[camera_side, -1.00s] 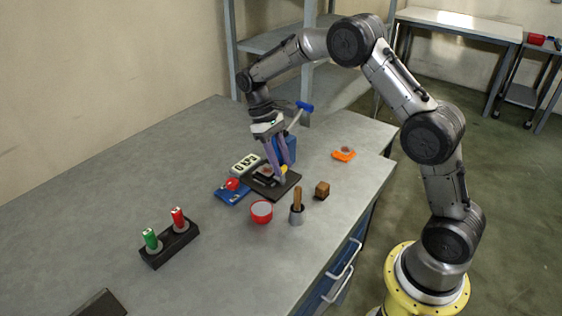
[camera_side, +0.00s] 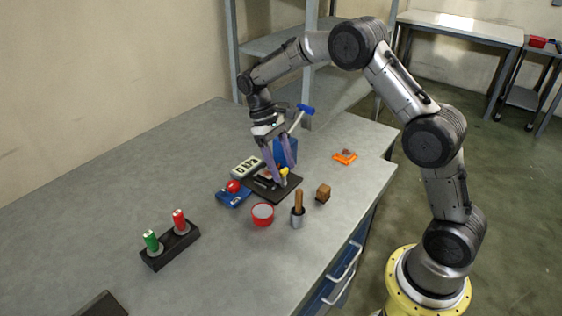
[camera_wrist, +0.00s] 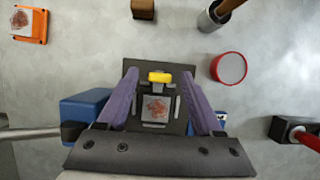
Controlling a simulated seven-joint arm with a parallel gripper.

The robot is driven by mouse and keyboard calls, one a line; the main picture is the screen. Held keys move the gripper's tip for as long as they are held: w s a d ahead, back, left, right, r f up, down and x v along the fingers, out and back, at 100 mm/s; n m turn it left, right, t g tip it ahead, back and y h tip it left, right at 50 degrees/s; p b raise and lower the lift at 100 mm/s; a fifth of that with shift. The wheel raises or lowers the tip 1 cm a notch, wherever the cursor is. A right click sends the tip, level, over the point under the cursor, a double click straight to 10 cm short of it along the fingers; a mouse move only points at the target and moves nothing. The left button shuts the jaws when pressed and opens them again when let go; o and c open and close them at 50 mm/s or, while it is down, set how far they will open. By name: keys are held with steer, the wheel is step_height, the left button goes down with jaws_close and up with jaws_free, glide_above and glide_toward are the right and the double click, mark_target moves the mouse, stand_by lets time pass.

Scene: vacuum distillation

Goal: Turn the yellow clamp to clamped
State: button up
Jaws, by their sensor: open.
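The yellow clamp (camera_wrist: 160,77) sits near one edge of a dark square plate (camera_wrist: 131,77). It also shows in the side view (camera_side: 284,171), close to my fingers. In the wrist view it lies crosswise, between and just beyond my fingertips. My gripper (camera_side: 288,180) is open and points down over the plate, and its two purple fingers (camera_wrist: 163,86) stand on either side of the clamp with nothing held. A pale square with a reddish-brown patch (camera_wrist: 157,108) lies on the plate between the fingers. I cannot tell whether the fingers touch the clamp.
A blue box with a red knob (camera_side: 233,194) and a blue device (camera_side: 285,150) flank the plate.

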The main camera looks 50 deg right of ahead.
steer(key=v, duration=1.4)
steer(key=shift+a, duration=0.1)
steer(key=s+a+r+t, duration=0.3)
steer(key=s+r+t, duration=0.2)
steer(key=s+r, duration=1.05)
steer(key=s+a+f+t, duration=0.15)
steer(key=s+f, duration=0.25)
steer(key=s, duration=0.7)
steer(key=s+f+t, duration=0.3)
steer(key=f, duration=0.7)
steer(key=shift+s+a, duration=0.15)
steer(key=shift+s, duration=0.2)
